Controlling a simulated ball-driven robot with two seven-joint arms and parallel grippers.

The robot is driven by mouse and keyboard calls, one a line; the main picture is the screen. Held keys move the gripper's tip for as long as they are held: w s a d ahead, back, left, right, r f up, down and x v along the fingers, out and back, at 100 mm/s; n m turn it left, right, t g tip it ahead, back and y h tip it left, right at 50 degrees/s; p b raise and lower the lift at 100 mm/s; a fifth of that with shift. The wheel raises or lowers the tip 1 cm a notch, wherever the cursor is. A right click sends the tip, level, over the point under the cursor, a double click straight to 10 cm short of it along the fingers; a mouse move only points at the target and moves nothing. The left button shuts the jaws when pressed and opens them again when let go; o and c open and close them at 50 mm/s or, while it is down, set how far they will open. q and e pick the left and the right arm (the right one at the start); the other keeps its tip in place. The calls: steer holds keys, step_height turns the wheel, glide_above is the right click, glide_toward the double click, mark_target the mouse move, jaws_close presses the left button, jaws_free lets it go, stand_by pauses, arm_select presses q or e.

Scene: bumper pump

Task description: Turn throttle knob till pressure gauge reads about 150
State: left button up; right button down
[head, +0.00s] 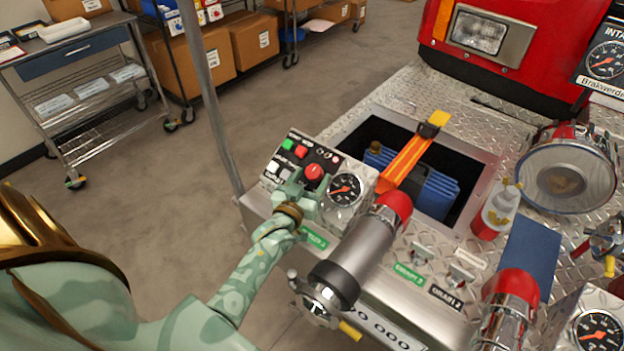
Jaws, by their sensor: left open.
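The throttle knob (314,172) is a red round knob on a sloped control panel (283,158) on the bumper's left end. My left gripper (308,184) is open, right at the knob and overlapping its lower side; I cannot tell whether it touches. The pressure gauge (345,190) is a black dial with an orange-red needle, just right of the gripper. Its numbers are too small to read. My right gripper is not in view.
A metal nozzle pipe (350,262) with a red collar stands close to the right of the gauge. An open bumper well (470,172) holds blue hose and an orange strap (403,160). A grey upright pole (207,95) rises behind the panel. Shelves and boxes stand farther back.

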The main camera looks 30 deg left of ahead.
arm_select(q)
steer(key=shift+w, duration=0.4)
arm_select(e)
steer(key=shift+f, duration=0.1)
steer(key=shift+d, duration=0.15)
arm_select(q)
steer(key=c, duration=1)
steer(key=shift+a, duration=0.1)
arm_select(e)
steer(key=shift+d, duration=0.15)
arm_select(q)
steer(key=shift+r+m+h, duration=0.1)
steer(key=shift+m+h, duration=0.4)
steer(key=shift+a+m+h+p, duration=0.25)
steer(key=shift+m+h+p, duration=0.1)
steer(key=shift+m+h, duration=0.8)
steer(key=shift+a+m+h, duration=0.15)
steer(key=shift+m+h, duration=2)
